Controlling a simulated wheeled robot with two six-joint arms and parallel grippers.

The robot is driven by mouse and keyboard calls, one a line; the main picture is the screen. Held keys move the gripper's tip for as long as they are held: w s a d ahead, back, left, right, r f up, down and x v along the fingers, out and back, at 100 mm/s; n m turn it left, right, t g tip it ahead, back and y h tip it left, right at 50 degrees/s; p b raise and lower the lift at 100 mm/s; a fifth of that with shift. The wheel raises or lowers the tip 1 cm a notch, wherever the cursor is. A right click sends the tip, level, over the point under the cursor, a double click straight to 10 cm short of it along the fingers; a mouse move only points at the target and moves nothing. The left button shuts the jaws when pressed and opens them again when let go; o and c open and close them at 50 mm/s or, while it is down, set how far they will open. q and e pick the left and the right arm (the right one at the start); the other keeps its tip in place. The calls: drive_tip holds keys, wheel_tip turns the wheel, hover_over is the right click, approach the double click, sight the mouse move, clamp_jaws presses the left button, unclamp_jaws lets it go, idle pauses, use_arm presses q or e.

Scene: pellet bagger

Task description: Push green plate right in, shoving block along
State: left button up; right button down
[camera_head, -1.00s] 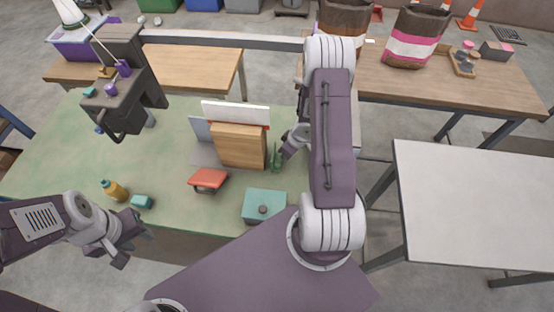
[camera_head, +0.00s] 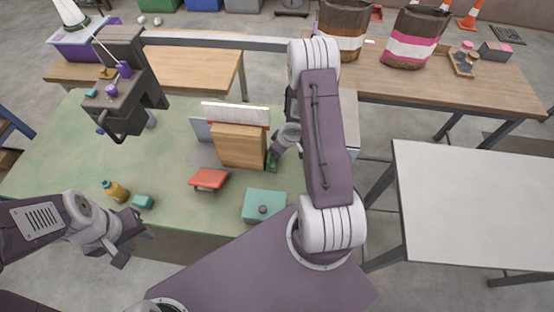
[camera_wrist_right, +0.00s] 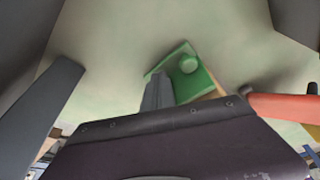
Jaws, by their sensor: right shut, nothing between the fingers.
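The green plate (camera_head: 271,161) stands at the right side of the wooden block (camera_head: 238,147) on the green table. In the right wrist view the plate (camera_wrist_right: 205,85) has a round green knob. My right gripper (camera_head: 275,152) is shut and empty, beside the plate on its right. In the wrist view its dark fingertip (camera_wrist_right: 157,92) is close against the plate; I cannot tell whether they touch. The block is mostly hidden there. My left gripper (camera_head: 126,240) is open and empty near the table's front left edge.
A white ribbed piece (camera_head: 235,115) stands behind the block, with grey panels at its left. A red-topped item (camera_head: 208,179) and a teal box (camera_head: 264,205) are in front. A yellow bottle (camera_head: 115,190) and teal piece (camera_head: 143,202) are near my left gripper.

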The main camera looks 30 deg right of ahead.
drive_tip(key=shift+w+a+r+p, duration=0.1)
drive_tip(key=shift+w+a+p, duration=0.5)
drive_tip(key=shift+w+a, duration=0.65)
drive_tip(key=shift+w+a+p, duration=0.4)
drive_tip(key=shift+w+a, duration=0.05)
drive_tip(key=shift+a, duration=0.15)
drive_tip(key=shift+w+a+p, duration=0.4)
drive_tip(key=shift+a, duration=0.2)
drive_tip(key=d+p+v, duration=0.1)
drive_tip(key=p+v, duration=0.6)
drive_tip(key=v, duration=0.1)
drive_tip(key=shift+d, duration=0.3)
drive_tip(key=shift+w+r, duration=0.1)
drive_tip(key=s+a+r+m+g+b, duration=0.1)
drive_tip(key=s+a+r+m+b, duration=0.1)
drive_tip(key=s+a+r+b, duration=0.3)
drive_tip(key=s+a+r+m+g+h+b, duration=0.1)
drive_tip(key=s+a+r+b, duration=0.3)
drive_tip(key=s, duration=0.6)
drive_tip(key=shift+a+r+m+b, duration=0.4)
drive_tip(key=shift+m+b, duration=0.2)
drive_tip(key=shift+b, duration=0.1)
